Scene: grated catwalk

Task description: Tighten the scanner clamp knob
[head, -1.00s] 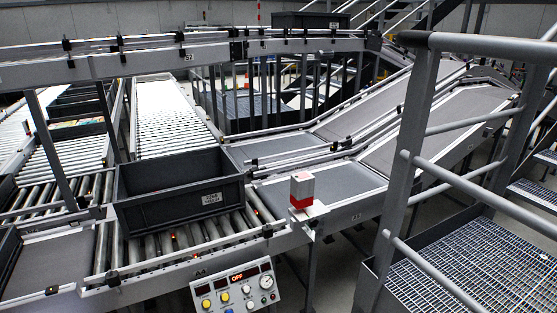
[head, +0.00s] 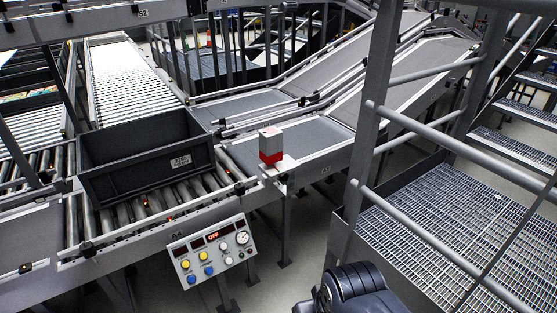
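A small scanner (head: 270,146), grey on top and red below, stands upright on a light bracket (head: 278,167) at the side rail of the conveyor, near the middle of the head view. I cannot make out its clamp knob at this size. A dark, rounded, ribbed part, apparently of my arm, shows at the bottom edge, right of centre. My gripper is not in view.
A dark empty crate (head: 140,165) sits on the rollers left of the scanner. A control panel (head: 212,250) reading OFF hangs on the conveyor's front side. Grey railings (head: 372,120) and a grated platform (head: 445,215) with stairs (head: 520,120) take up the right.

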